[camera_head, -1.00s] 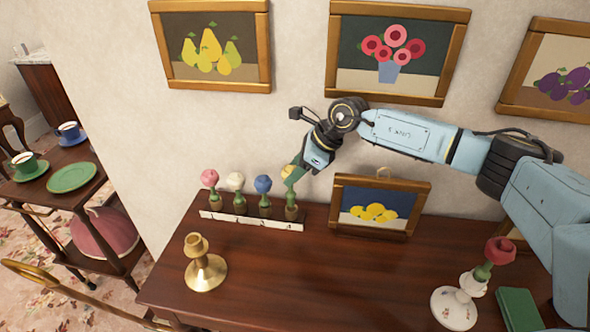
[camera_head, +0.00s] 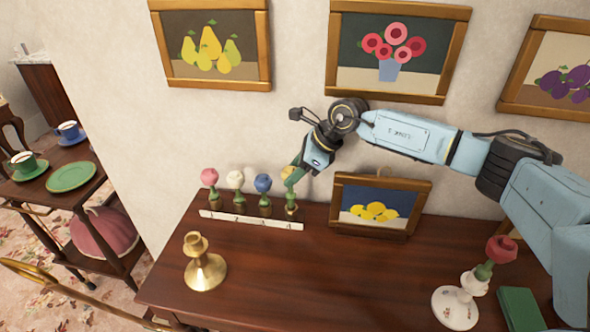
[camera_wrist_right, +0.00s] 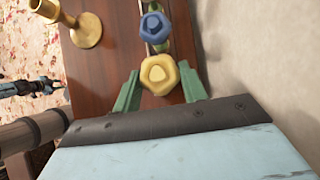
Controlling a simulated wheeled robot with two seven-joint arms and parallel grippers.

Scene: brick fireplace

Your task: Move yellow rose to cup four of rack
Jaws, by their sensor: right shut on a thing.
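The yellow rose (camera_head: 288,172) is upright at the right end of the rack (camera_head: 250,219), over the fourth cup (camera_head: 291,210). Its stem appears to reach into that cup, but how deep it sits is hidden. My right gripper (camera_head: 295,173), with green fingers, is shut on the yellow rose from above. In the right wrist view, the yellow bloom (camera_wrist_right: 159,73) lies between the fingers. Pink (camera_head: 209,176), white (camera_head: 235,179) and blue (camera_head: 263,183) roses stand in the other cups. My left gripper is not clearly seen; a blue and dark part of mine is at the right wrist view's left edge.
A brass candlestick (camera_head: 204,264) stands in front of the rack. A framed lemon picture (camera_head: 377,207) leans close to the right of it. A white vase (camera_head: 458,304) with a red rose (camera_head: 500,250) and a green book (camera_head: 519,308) are at the right. The middle tabletop (camera_head: 320,275) is clear.

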